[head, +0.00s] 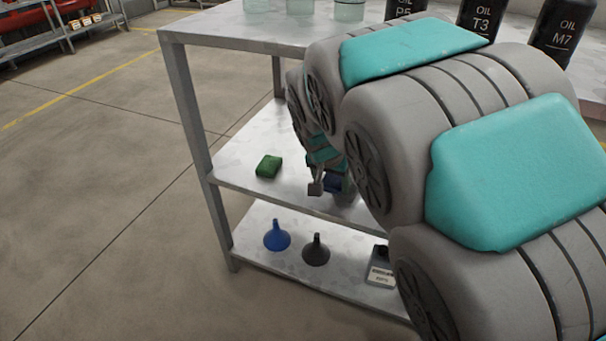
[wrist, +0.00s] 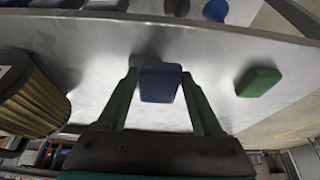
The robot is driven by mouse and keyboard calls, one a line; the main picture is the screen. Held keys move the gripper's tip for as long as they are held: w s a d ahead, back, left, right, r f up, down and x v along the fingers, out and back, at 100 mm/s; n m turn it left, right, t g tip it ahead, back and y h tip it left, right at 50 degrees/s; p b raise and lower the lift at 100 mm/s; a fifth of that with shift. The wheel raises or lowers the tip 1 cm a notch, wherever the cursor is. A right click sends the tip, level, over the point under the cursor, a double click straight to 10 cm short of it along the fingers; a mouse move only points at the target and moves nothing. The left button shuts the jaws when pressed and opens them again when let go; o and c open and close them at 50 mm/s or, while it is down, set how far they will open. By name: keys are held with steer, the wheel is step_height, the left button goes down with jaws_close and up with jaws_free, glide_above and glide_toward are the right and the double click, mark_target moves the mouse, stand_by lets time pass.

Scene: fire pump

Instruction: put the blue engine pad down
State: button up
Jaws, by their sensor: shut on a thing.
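The blue engine pad (wrist: 160,82) is a small dark blue block between the two green fingers of my gripper (wrist: 159,76) in the wrist view. My gripper is shut on it. In the head view the pad (head: 332,182) shows as a small blue patch beside my gripper (head: 322,187), over the middle shelf (head: 235,172) of a metal rack. The pad is close to the shelf surface; I cannot tell whether it touches. A green pad (head: 268,166) lies on the same shelf to the left. It also shows at right in the wrist view (wrist: 259,81).
A pleated filter (wrist: 34,100) stands at left in the wrist view. The lower shelf holds a blue funnel (head: 277,236), a dark funnel (head: 316,250) and a labelled item (head: 381,268). Oil bottles (head: 480,20) and glass jars (head: 300,6) stand on top. My arm hides the shelf's right part.

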glide_above(305, 183)
steer(key=s, duration=0.2)
steer(key=shift+w+a+f+p, duration=0.15)
steer(key=shift+a+f+p, duration=0.05)
steer(key=shift+f+p, duration=0.15)
steer(key=shift+w+a+f, duration=0.1)
steer(key=shift+a+f, duration=0.05)
steer(key=shift+f, duration=0.05)
step_height(305, 183, down, 2)
steer(key=shift+f, duration=0.55)
steer(key=shift+f, duration=0.15)
steer(key=o, duration=1.4)
steer(key=shift+o, duration=0.2)
